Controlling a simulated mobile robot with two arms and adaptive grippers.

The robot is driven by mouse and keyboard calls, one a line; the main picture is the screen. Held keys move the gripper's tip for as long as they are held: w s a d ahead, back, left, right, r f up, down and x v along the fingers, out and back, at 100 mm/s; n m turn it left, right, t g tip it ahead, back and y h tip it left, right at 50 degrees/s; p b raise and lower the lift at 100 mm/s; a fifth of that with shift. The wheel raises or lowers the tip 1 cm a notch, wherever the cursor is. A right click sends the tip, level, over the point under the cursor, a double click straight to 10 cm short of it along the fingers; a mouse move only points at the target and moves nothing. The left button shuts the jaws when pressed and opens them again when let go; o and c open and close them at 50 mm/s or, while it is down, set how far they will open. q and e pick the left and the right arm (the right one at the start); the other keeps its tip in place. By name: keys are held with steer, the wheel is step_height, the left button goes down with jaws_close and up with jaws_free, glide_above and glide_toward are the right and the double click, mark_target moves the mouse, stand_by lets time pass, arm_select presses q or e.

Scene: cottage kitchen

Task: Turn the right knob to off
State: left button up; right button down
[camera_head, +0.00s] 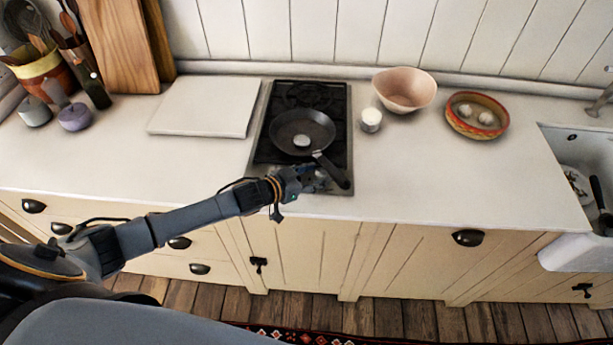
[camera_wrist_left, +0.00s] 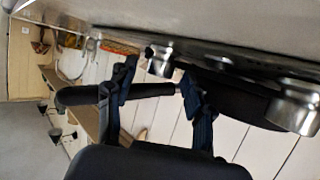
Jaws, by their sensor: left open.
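The right knob (camera_wrist_left: 160,62) is a small silver cylinder on the cooktop's front in the left wrist view, which sees the scene upside down. A second, larger-looking silver knob (camera_wrist_left: 296,112) stands at the picture's right. My left gripper (camera_head: 316,180) is open at the cooktop's front edge in the head view. Its dark fingers (camera_wrist_left: 158,92) appear on either side of the right knob in the wrist picture; contact cannot be told. In the head view the gripper and pan handle cover the knob area. My right gripper is not in view.
A black pan (camera_head: 302,132) sits on the cooktop (camera_head: 262,150), its handle (camera_wrist_left: 90,95) reaching forward close by my fingers. The counter at front right is clear.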

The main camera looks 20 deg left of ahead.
arm_select(q)
steer(key=v, duration=1)
steer(key=shift+s+a, duration=0.15)
steer(key=shift+a, duration=0.05)
steer(key=shift+s+a+r, duration=0.3)
steer(key=shift+s+r, duration=0.05)
steer(key=shift+s, duration=0.15)
